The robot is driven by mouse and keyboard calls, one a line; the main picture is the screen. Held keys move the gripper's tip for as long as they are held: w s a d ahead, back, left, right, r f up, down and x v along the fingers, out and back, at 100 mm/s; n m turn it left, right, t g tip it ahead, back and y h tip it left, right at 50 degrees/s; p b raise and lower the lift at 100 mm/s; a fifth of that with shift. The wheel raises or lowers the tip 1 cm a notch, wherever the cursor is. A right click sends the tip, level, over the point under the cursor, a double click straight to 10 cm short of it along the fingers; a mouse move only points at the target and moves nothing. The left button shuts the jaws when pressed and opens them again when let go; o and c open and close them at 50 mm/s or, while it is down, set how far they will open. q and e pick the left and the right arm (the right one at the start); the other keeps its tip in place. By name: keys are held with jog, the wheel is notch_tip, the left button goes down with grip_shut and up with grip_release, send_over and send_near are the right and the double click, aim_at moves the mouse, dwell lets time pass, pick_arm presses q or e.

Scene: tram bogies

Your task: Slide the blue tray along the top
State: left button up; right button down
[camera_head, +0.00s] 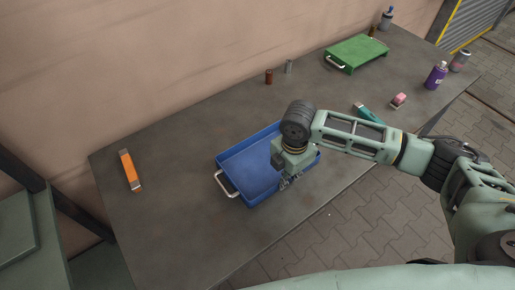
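The blue tray (243,164) lies flat on the dark grey table top (175,218), near its front edge. It is a shallow rectangle with a pale handle (227,185) on its left end. My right gripper (287,183) is at the tray's front right part, pointing down over the front wall. My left gripper is not in the picture.
An orange-handled tool (130,171) lies left of the tray. A green tray (357,52), a teal tool (367,113), a pink item (399,100) and a purple bottle (436,75) are further right.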

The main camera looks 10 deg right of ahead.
jog(key=shift+s+d+r+p, duration=0.1)
jog(key=shift+s+d+p, duration=0.25)
jog(key=shift+s+p, duration=0.3)
jog(key=shift+s+d+f+p, duration=0.1)
jog(key=shift+s+d+p, duration=0.35)
jog(key=shift+s, duration=0.3)
jog(key=shift+s+d+r+p, duration=0.1)
jog(key=shift+s+d+p, duration=0.15)
jog(key=shift+s+p, duration=0.4)
jog(key=shift+s+d+p, duration=0.3)
jog(key=shift+s, duration=0.25)
jog(key=shift+s+d+p, duration=0.25)
jog(key=shift+s+p, duration=0.05)
jog(key=shift+s, duration=0.25)
jog(key=c, duration=1.9)
grip_release()
jog(key=shift+o, duration=0.2)
notch_tip(320, 180, up, 12)
